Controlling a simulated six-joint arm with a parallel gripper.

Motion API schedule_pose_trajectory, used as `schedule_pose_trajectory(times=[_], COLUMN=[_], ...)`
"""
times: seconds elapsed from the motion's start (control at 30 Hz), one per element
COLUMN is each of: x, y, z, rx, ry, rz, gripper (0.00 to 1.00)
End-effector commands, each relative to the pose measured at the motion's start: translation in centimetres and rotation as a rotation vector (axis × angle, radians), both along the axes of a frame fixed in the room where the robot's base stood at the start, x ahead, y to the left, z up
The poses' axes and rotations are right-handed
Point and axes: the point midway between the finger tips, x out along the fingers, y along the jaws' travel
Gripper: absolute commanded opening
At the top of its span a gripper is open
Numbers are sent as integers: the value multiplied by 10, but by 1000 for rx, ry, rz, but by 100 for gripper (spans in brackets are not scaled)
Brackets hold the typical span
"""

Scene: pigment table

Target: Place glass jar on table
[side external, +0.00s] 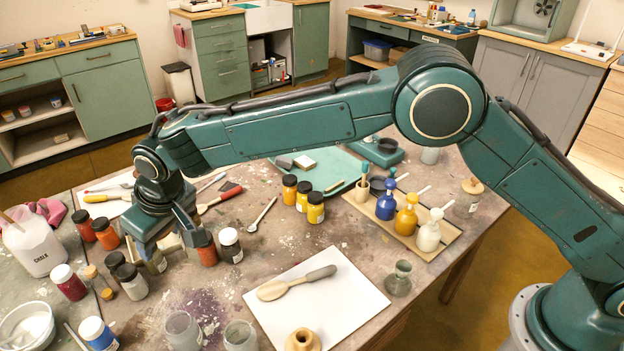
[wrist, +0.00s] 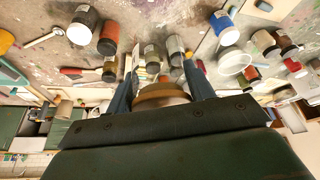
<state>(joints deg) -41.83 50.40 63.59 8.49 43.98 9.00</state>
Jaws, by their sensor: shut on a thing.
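My gripper (side external: 172,239) is low over the left part of the table, pointing down among the paint jars. In the wrist view its two fingers (wrist: 160,68) are on either side of a round tan lid (wrist: 160,94), which looks like the cork top of the glass jar. In the side view only a bit of this tan top (side external: 169,243) shows between the fingers. The jar's glass body is mostly hidden, and I cannot tell whether its base touches the table (side external: 262,245).
Close by stand an orange jar (side external: 207,250), a black-lidded white jar (side external: 230,245) and several dark-lidded jars to the left. Empty glass jars (side external: 183,331) stand at the front. A white sheet (side external: 340,310) with a wooden spoon lies to the right. Some tabletop between is clear.

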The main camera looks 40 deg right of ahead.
Motion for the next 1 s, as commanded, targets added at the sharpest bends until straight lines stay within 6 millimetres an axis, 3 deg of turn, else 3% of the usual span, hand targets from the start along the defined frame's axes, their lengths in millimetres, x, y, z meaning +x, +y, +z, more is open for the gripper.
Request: schedule_pose_trajectory(times=[0.5, 1.0], x=[0, 0], y=[0, 0], z=[-95, -117], rx=[0, 0], ry=[1, 0], rz=[-1, -1], gripper=[20, 20])
